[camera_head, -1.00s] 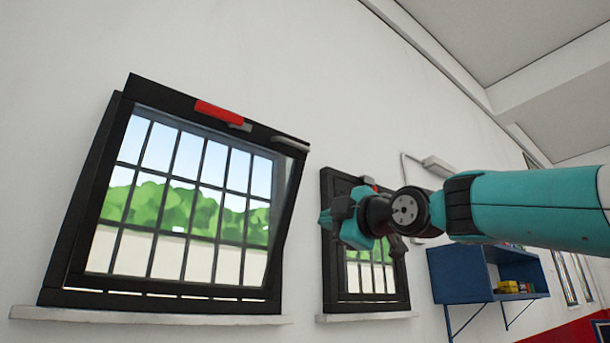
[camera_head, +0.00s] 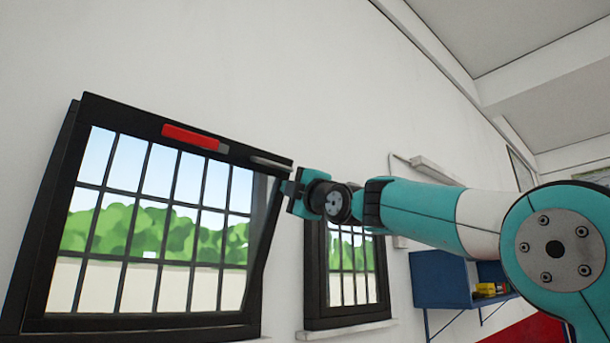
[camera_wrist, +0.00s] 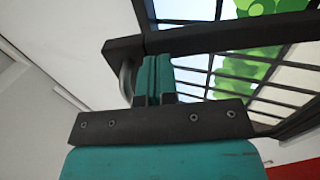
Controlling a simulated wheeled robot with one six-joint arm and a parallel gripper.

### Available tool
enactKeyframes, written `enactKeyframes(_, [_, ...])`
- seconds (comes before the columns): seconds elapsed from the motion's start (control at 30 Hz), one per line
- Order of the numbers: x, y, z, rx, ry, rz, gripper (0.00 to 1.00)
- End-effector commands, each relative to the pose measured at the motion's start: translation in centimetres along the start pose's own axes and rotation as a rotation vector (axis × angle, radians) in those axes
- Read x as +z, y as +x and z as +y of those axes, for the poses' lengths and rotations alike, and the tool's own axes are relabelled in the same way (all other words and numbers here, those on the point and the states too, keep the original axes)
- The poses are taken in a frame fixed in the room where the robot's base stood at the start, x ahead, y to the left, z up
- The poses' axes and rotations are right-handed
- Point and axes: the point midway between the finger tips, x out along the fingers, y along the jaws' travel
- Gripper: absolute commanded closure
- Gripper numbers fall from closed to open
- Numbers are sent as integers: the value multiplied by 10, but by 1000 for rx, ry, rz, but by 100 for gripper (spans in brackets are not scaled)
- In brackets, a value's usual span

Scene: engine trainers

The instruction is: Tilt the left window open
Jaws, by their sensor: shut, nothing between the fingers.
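The left window's black sash (camera_head: 50,220) leans out from the wall at its top, with a gap to the frame along its right side. Its top rail carries a red block (camera_head: 190,136) and a grey lever handle (camera_head: 271,164) near the right corner. My gripper (camera_head: 291,188) is at the sash's upper right corner, just below and right of the handle. In the wrist view, my gripper's teal fingers (camera_wrist: 154,80) are shut and empty, close to the dark sash rail (camera_wrist: 220,38). The handle (camera_wrist: 126,82) shows beside them. I cannot tell whether they touch.
A second barred window (camera_head: 350,275) is to the right, partly behind my arm. A blue wall shelf (camera_head: 440,280) with small boxes is farther right. A white wall lamp (camera_head: 437,170) is above it. The wall above the left window is bare.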

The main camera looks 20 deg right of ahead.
Motion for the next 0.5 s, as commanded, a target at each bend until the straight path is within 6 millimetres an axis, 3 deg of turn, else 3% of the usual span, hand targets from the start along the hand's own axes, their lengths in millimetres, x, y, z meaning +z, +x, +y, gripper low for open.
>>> enactKeyframes(0.17, [0,12,1,-1,0,-1,100])
enactKeyframes(0.5, [0,13,-1,-1,-1,-1,100])
